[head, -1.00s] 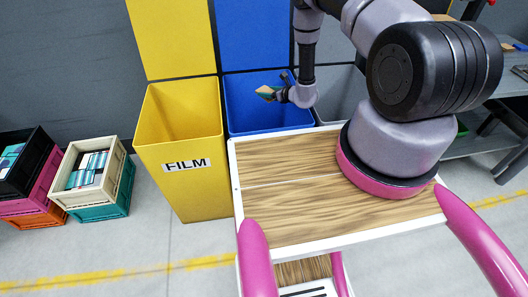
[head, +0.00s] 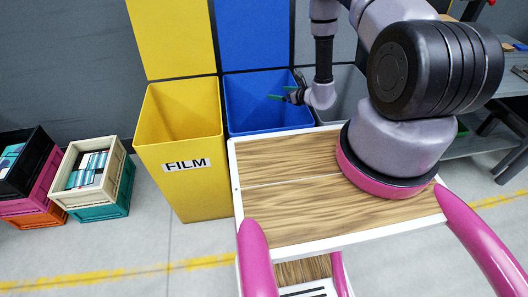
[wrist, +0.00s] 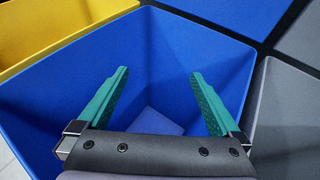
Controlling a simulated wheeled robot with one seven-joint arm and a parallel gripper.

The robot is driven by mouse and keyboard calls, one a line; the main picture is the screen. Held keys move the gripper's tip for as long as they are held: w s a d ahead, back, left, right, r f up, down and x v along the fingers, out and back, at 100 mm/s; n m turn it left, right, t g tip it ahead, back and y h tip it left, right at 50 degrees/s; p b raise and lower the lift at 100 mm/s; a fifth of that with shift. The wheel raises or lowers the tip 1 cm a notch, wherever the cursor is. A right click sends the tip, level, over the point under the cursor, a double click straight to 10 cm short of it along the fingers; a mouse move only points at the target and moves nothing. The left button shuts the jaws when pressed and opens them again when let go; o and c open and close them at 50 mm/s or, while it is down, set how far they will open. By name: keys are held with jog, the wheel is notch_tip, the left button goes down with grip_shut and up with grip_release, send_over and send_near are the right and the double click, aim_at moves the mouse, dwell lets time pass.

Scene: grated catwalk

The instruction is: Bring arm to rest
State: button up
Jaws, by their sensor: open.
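My gripper (head: 272,97) is open and empty over the blue bin (head: 243,112), in the head view. Its two green fingers are spread wide in the wrist view (wrist: 159,74), with the blue bin's inner walls (wrist: 215,48) around and below them. Nothing is between the fingers. A lighter blue patch shows deep in the bin; I cannot tell whether it is only the floor. My arm reaches out from its base on the wood-topped deck, bent down toward the bin.
A yellow bin marked FILM (head: 183,187) stands left of the blue bin, and a grey bin (head: 344,97) to its right. Stacked crates (head: 105,165) with packs stand on the floor at far left. A grey workbench (head: 490,100) is at right.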

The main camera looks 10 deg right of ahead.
jog(key=shift+v, duration=1.35)
